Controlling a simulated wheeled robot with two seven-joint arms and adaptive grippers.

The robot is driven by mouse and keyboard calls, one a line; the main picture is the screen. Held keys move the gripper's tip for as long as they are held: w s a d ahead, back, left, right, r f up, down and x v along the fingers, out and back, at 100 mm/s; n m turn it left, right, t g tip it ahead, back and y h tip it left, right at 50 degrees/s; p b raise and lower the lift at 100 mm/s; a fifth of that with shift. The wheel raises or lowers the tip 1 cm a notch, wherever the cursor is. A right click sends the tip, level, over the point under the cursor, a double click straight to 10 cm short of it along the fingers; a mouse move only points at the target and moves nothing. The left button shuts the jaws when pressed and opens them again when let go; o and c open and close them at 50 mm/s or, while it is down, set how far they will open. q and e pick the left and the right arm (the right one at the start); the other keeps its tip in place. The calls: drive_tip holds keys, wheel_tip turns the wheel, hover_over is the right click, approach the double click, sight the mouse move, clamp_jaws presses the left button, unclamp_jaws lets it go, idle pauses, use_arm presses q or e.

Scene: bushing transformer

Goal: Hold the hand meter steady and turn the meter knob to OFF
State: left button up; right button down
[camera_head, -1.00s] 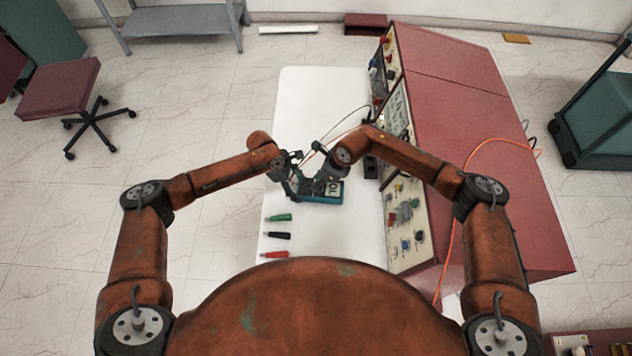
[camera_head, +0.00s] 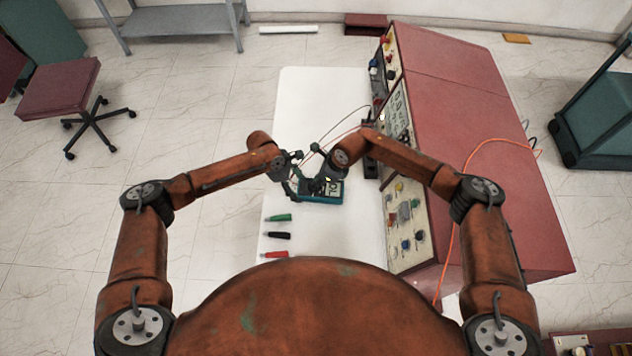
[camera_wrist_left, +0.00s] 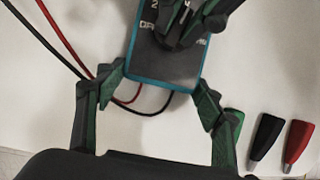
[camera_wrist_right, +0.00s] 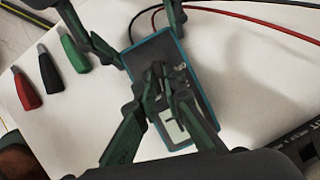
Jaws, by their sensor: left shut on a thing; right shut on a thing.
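The teal-edged hand meter (camera_head: 331,198) lies on the white table top, with black and red leads at one end. My left gripper (camera_wrist_left: 160,85) is shut on the meter body, one finger at each side of its lead end. My right gripper (camera_wrist_right: 158,78) is above the meter face, its fingertips closed together at the knob. The knob is hidden between those fingertips, so its setting cannot be read. The meter's display (camera_wrist_right: 173,125) is lit and partly covered by the right fingers. Both grippers also show close together in the head view.
Green (camera_head: 280,217), black (camera_head: 278,235) and red (camera_head: 276,254) probe-like pieces lie on the table (camera_head: 330,240) near its left edge. A red cabinet with a control panel (camera_head: 405,220) stands along the right.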

drive_tip(key=shift+n, duration=0.4)
drive_tip(key=n+g, duration=0.1)
drive_tip(key=n, duration=0.2)
drive_tip(key=shift+w+n+g, duration=0.3)
drive_tip(key=shift+n+g, duration=0.1)
drive_tip(key=n+g, duration=0.1)
drive_tip(key=n, duration=0.3)
drive_tip(key=shift+w+n+g+h, duration=0.15)
drive_tip(key=shift+n+g+h, duration=0.15)
drive_tip(key=shift+g, duration=0.1)
drive_tip(key=n+g+h, duration=0.1)
drive_tip(key=n, duration=0.3)
drive_tip(key=shift+w+a, duration=0.15)
drive_tip(key=shift+w+n+g+h, duration=0.1)
drive_tip(key=shift+n+g+h, duration=0.45)
drive_tip(key=shift+n, duration=1.45)
drive_tip(key=c, duration=2)
unclamp_jaws()
drive_tip(key=shift+a, duration=0.1)
